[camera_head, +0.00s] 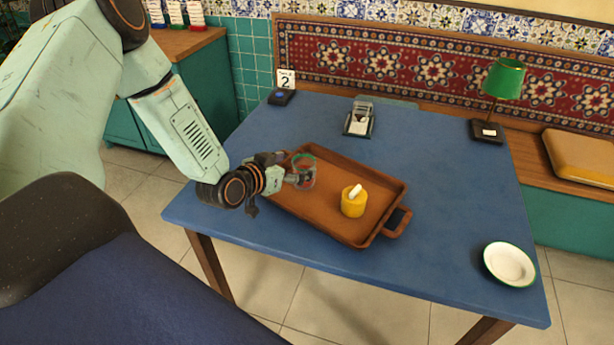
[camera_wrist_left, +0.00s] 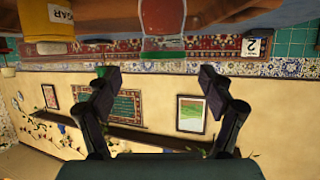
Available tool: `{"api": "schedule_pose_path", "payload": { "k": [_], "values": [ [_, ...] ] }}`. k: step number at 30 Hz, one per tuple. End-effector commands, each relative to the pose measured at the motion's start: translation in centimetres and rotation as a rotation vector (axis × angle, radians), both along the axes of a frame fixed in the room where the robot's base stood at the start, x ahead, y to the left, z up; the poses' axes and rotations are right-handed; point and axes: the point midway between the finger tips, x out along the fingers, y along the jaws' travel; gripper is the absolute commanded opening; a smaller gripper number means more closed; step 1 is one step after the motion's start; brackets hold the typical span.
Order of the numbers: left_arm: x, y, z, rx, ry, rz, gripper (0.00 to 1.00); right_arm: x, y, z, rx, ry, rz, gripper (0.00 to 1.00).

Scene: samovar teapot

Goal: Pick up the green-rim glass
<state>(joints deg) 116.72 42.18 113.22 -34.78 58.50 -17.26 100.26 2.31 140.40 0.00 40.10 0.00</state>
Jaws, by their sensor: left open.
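The green-rim glass (camera_head: 305,163) stands on the left part of the brown tray (camera_head: 338,232). It is clear, with a green band at its top. My left gripper (camera_head: 296,179) is open at the glass's near left side and overlaps its lower part in the head view. In the upside-down left wrist view, the glass (camera_wrist_left: 162,22) is at the top middle. The two fingers (camera_wrist_left: 158,80) are spread apart with nothing between them. Whether they touch the glass cannot be told. My right gripper is in neither view.
A yellow sugar pot (camera_head: 353,206) stands on the tray, right of the glass. The blue table also holds a white plate (camera_head: 510,264), a green lamp (camera_head: 505,80), a number 2 sign (camera_head: 285,80) and a napkin holder (camera_head: 360,118). The table's right middle is clear.

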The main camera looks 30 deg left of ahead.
Motion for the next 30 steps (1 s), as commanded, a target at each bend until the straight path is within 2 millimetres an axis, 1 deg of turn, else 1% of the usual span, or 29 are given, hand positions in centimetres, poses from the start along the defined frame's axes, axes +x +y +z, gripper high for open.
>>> {"api": "schedule_pose_path", "payload": {
  "k": [6, 10, 13, 20, 30],
  "values": [
    [2.8, -0.1, -1.6, 0.005, 0.0, -0.004, 0.81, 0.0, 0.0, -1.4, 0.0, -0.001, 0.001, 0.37],
    [4.3, -0.3, -2.1, 0.003, 0.0, -0.003, 0.81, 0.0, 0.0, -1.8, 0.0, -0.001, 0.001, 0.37],
    [4.9, -0.4, -2.2, 0.0, 0.001, -0.002, 0.81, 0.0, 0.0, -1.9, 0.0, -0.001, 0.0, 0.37],
    [5.1, -0.5, -2.2, 0.0, 0.001, -0.001, 0.81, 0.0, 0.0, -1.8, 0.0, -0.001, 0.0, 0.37],
    [5.0, -0.5, -2.1, 0.0, 0.0, -0.001, 0.52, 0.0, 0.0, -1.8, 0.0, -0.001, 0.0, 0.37]
  ]
}}
